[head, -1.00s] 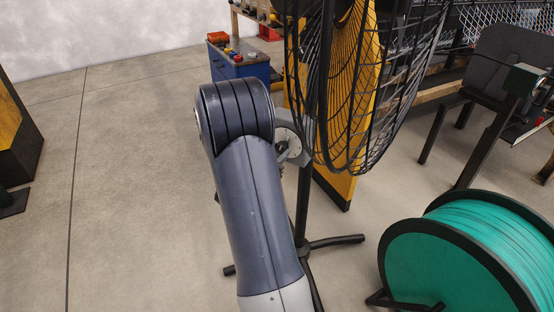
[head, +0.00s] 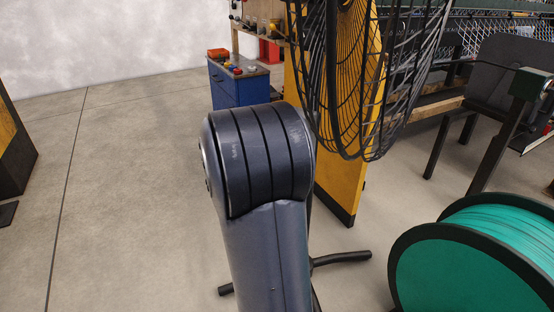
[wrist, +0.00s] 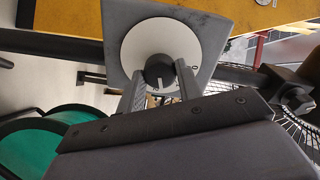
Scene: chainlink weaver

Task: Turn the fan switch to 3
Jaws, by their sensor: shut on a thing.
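The fan switch is a dark round knob (wrist: 159,67) on a white dial plate (wrist: 137,32), fixed to a grey box (wrist: 198,19) in the wrist view. A short white line shows on the knob and points toward the bottom of the picture. A small mark shows on the dial's right side, but I cannot read a number on it surely. My gripper (wrist: 159,74) has one finger on each side of the knob and is shut on it. In the head view the black fan (head: 385,75) stands right of my arm, which hides the switch and gripper.
A teal wire spool (head: 475,255) stands at the lower right. A yellow panel (head: 340,185) stands behind the fan, and a blue cabinet (head: 228,88) is farther back. Open concrete floor lies to the left. The fan's foot (head: 340,258) spreads low behind my arm.

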